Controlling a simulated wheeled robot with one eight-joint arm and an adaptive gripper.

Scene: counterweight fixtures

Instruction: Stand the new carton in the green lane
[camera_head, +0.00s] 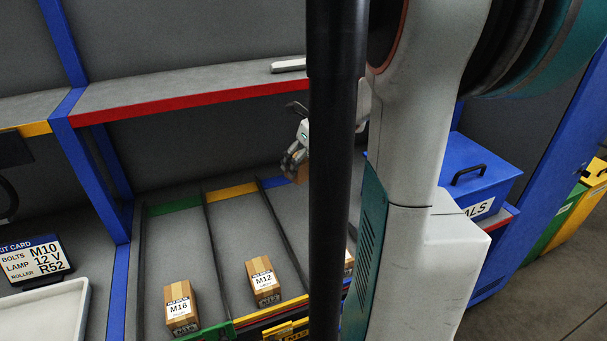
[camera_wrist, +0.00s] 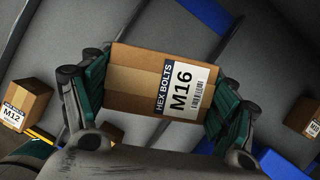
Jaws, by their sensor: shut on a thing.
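My gripper (camera_head: 295,160) is shut on a brown carton (camera_wrist: 145,78) labelled HEX BOLTS M16. In the wrist view a dark green finger presses on either side of it, and its label faces the camera. In the head view my gripper is above the far end of the blue-marked lane, and the held carton (camera_head: 301,173) is mostly hidden by my gripper and a dark post. The green lane (camera_head: 177,250) is leftmost, with a green strip at its back. One M16 carton (camera_head: 180,308) stands at its front end; the lane behind it is empty.
An M12 carton (camera_head: 264,281) stands in the yellow lane (camera_head: 238,235). Another carton (camera_head: 349,263) shows partly behind the post. Thin dark dividers separate the lanes. A red-edged shelf (camera_head: 190,95) overhangs them. A blue upright (camera_head: 90,160) stands left; a blue bin (camera_head: 480,180) sits right.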

